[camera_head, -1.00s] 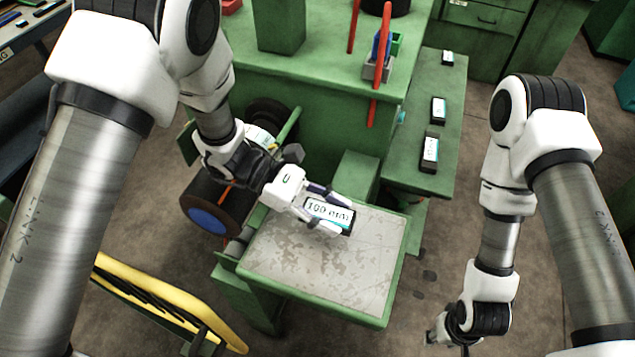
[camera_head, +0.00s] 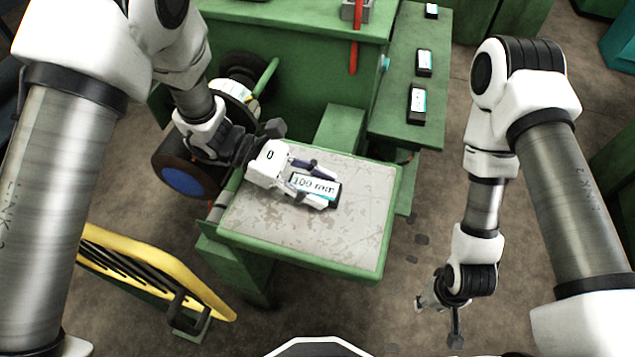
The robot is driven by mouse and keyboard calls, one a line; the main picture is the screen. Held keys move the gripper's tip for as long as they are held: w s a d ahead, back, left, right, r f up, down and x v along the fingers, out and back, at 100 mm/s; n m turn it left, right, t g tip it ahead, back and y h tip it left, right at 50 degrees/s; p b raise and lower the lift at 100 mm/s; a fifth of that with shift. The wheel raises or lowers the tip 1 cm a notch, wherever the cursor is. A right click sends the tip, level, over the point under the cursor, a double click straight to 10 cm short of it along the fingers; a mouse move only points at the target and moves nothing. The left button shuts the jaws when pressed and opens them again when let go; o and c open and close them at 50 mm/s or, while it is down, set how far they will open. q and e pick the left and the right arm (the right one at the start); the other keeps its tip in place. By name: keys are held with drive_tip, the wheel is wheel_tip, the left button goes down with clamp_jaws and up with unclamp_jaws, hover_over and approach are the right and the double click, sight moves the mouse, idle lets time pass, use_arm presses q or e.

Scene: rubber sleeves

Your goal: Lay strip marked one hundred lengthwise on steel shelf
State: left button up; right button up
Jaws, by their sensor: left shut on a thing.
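The strip marked "100 mm" (camera_head: 316,186), a dark block with a white and teal label, is between the fingers of my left gripper (camera_head: 312,183), which is shut on it. The label faces up and the strip lies roughly level, running left to right. It is over the back middle part of the steel shelf (camera_head: 320,235), a worn grey plate with a green frame. I cannot tell whether the strip touches the plate. My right gripper (camera_head: 438,320) hangs empty over the floor, right of the shelf, with its fingers apart.
Several similar labelled blocks, such as one (camera_head: 416,104), lie on a narrow green side bench (camera_head: 398,128) behind right. A green machine body (camera_head: 300,75) stands behind the shelf. A yellow-framed rack (camera_head: 150,270) is at the lower left. The shelf's front and right are clear.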

use_arm(q)
drive_tip(key=shift+f+b, duration=0.3)
drive_tip(key=shift+f, duration=0.25)
drive_tip(key=o, duration=1.1)
